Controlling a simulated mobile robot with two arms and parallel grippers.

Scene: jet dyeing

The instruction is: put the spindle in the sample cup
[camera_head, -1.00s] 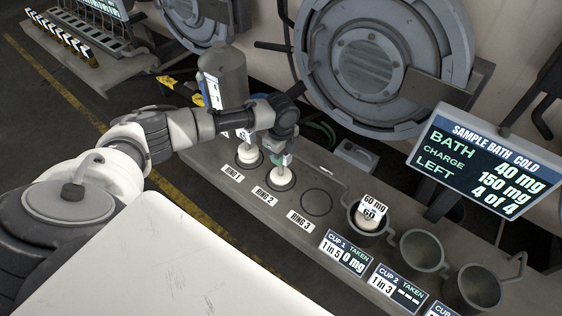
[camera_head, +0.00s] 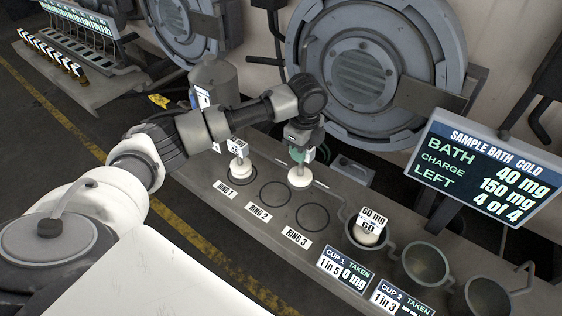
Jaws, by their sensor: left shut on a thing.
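My left gripper (camera_head: 301,146) is shut on a white spindle (camera_head: 300,178) and holds it above the shelf, behind the empty ring 2 (camera_head: 274,195) and ring 3 (camera_head: 312,216). Its label is mostly hidden by the gripper. Another white spindle (camera_head: 239,168) stands upright on ring 1. A spindle marked 60 mg (camera_head: 368,229) sits in the first sample cup (camera_head: 362,245). Two more cups, the second (camera_head: 425,263) and the third (camera_head: 487,297), look empty. My right gripper is out of view.
The sample bath display (camera_head: 476,168) reads 40 mg, charge 150 mg, left 4 of 4. Large round machine doors (camera_head: 365,75) rise behind the shelf. A grey cylinder (camera_head: 215,80) stands behind my arm.

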